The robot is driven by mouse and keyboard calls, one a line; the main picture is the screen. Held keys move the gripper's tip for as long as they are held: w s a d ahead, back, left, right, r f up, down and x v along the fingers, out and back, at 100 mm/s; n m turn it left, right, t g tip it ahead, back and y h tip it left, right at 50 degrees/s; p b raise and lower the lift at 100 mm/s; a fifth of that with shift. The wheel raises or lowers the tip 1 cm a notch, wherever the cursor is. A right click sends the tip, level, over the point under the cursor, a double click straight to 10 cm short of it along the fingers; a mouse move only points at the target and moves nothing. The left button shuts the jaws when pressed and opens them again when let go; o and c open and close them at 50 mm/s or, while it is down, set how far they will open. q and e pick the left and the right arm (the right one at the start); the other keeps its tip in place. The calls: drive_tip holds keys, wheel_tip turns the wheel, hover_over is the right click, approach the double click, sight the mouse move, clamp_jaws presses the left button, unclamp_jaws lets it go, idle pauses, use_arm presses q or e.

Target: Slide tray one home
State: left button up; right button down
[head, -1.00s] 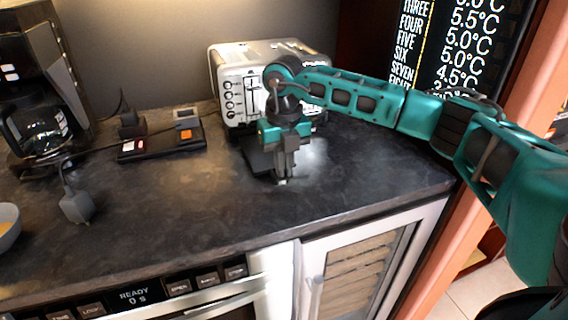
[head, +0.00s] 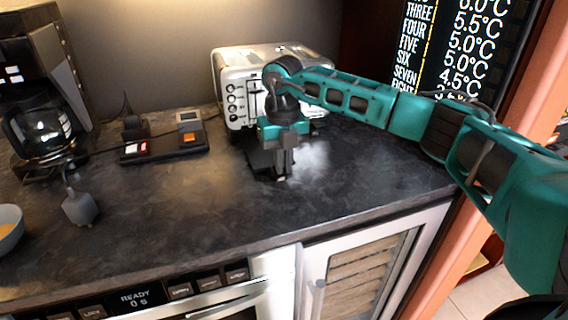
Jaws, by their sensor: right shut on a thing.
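The silver toaster (head: 233,88) stands at the back of the dark counter, its lever and knobs facing me. A flat dark tray (head: 258,160) sticks out low from the toaster's front. I take it for tray one, but no label shows on it. My right gripper (head: 281,177) points down at the tray's outer edge and is shut on it. The gripper and wrist hide part of the tray and of the toaster's front. My left gripper is out of view.
A black panel with red and orange switches (head: 165,143) lies left of the toaster. A coffee maker (head: 40,110), a grey plug (head: 80,207) and a bowl (head: 9,232) are further left. The counter's middle is clear. A glass-door cooler (head: 360,270) is below.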

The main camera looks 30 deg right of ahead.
sight(267, 152)
drive_tip(key=shift+w, duration=0.2)
drive_tip(key=shift+w+d, duration=0.15)
drive_tip(key=shift+w, duration=0.45)
drive_tip(key=shift+w+d, duration=0.15)
drive_tip(key=shift+w, duration=0.45)
drive_tip(key=shift+w+d+b, duration=0.15)
drive_tip(key=shift+w+b, duration=0.1)
drive_tip(key=shift+w, duration=0.4)
drive_tip(key=shift+w+d+b, duration=0.15)
drive_tip(key=shift+w+b, duration=0.05)
drive_tip(key=shift+w, duration=0.45)
drive_tip(key=shift+w, duration=0.15)
drive_tip(key=shift+w, duration=0.1)
drive_tip(key=c, duration=1.2)
unclamp_jaws()
drive_tip(key=shift+w, duration=0.1)
